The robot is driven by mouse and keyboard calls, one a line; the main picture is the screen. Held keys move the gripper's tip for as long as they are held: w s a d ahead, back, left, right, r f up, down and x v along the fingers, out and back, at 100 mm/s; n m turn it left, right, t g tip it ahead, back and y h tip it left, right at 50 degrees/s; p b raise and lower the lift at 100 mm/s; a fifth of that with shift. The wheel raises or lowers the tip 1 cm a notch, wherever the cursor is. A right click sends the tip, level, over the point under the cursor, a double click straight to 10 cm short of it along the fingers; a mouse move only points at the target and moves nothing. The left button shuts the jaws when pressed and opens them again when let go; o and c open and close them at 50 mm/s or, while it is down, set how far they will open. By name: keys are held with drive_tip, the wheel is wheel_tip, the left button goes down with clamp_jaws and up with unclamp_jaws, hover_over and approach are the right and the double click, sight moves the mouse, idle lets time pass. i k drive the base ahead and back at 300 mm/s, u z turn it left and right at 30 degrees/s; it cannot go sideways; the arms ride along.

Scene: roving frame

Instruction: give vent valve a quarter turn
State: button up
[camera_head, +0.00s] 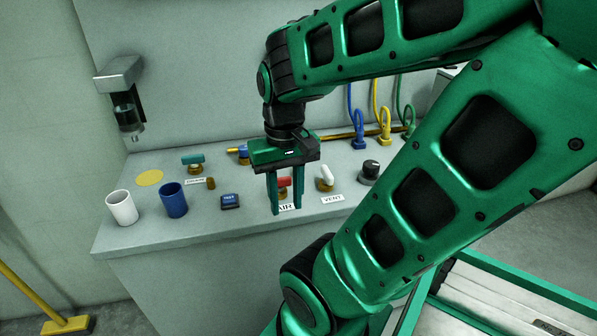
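The vent valve (327,176) is on the bench, with a white handle on a brass-coloured body. The VENT label (332,199) lies in front of it. My gripper (286,209) points down, to the left of the vent valve and apart from it. Its two fingers are spread open with nothing held between them. A red-handled valve (284,182) shows in the gap between the fingers, partly hidden by them. Its label, reading AIR (287,207), is partly covered by a finger. I cannot tell the exact height of the fingertips above the bench.
A black knob (370,170) stands right of the vent valve. A blue TEST button (230,201), blue cup (173,200), white cup (122,207) and green-handled valve (192,161) are to the left. Blue, yellow and green hoses with connectors (385,130) stand behind on the right.

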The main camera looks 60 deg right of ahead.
sight(327, 178)
drive_tip(key=u, duration=0.05)
drive_tip(key=k, duration=1.5)
drive_tip(key=z, duration=0.8)
drive_tip(key=i, duration=1)
